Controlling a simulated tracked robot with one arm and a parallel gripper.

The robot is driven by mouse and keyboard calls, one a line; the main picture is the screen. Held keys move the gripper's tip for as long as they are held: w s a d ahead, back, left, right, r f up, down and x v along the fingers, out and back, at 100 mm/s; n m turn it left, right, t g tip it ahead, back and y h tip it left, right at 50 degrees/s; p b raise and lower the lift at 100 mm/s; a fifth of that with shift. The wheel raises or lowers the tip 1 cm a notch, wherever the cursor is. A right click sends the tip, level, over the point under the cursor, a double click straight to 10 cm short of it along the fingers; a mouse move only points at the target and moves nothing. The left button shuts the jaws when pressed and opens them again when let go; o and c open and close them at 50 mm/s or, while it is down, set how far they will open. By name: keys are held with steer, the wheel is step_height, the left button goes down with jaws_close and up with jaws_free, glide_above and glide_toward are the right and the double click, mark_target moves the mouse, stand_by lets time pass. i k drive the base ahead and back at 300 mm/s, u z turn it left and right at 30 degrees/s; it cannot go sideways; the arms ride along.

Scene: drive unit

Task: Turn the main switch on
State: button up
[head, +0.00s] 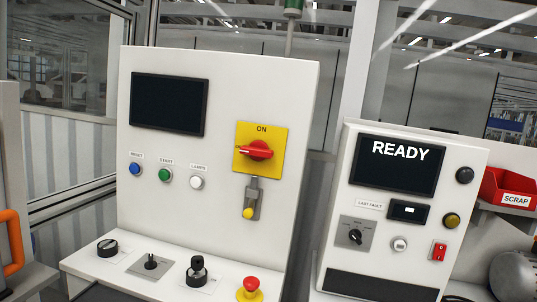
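The main switch (257,150) is a red rotary handle on a yellow plate (274,129) at the right of a white control panel (220,85). "ON" is written at the top of the plate. The handle lies roughly horizontal, with its narrow end to the left, not toward "ON". Just below the plate is a grey bracket (254,188) with a yellow knob (248,213) at its lower end. The panel's screen (169,104) is dark. My gripper is not in view.
Blue, green (165,175) and white buttons sit left of the switch. Black knobs and a red mushroom button (251,283) stand on the ledge below. A second panel at right has a screen reading "READY" (398,165). A red scrap bin (508,190) is beyond it.

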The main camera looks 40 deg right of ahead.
mark_target(257, 150)
steer(key=z, duration=0.4)
steer(key=i, duration=1.15)
